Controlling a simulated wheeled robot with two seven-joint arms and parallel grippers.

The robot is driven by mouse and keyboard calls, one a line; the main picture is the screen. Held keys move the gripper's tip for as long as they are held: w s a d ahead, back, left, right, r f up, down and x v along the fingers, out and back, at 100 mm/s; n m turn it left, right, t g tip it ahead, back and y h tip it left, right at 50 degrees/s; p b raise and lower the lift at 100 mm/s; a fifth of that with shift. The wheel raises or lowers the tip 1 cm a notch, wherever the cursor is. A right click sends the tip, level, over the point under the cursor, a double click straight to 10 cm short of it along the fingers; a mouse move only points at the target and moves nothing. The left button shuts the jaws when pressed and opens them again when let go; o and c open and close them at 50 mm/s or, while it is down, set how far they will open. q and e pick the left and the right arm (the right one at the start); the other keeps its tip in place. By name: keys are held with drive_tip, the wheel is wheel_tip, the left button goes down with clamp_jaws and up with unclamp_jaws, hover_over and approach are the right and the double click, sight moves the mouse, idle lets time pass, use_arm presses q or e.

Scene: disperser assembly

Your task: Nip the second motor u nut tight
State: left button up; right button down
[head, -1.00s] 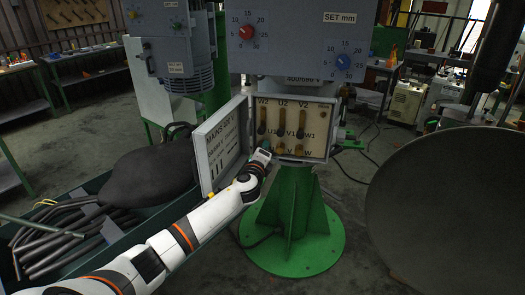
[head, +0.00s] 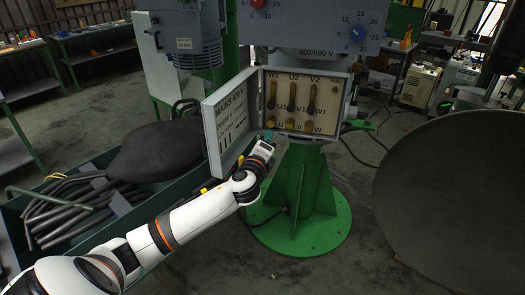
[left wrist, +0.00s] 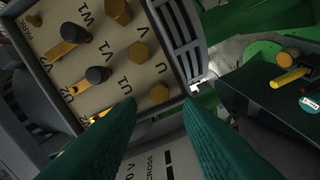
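The open terminal box (head: 345,100) of the middle machine shows brass links above a lower row of brass nuts marked U, V and W. The U nut (head: 270,122) is at the left of that row. In the left wrist view the hexagonal U nut (left wrist: 160,93) lies nearest my left gripper (left wrist: 161,104), in line with the space between its green fingertips. The fingers are apart, with nothing between them. In the head view this gripper (head: 267,136) is just below the U nut, at the box's lower left. My right gripper is out of view.
The box's open door (head: 228,124) stands close to the left of my gripper. A green pedestal (head: 300,195) is below. A green bin (head: 125,215) with dark rods is at left, and a large dark disc (head: 455,190) is at right.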

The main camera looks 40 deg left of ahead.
use_arm(q)
drive_tip(key=shift+v, duration=1.5)
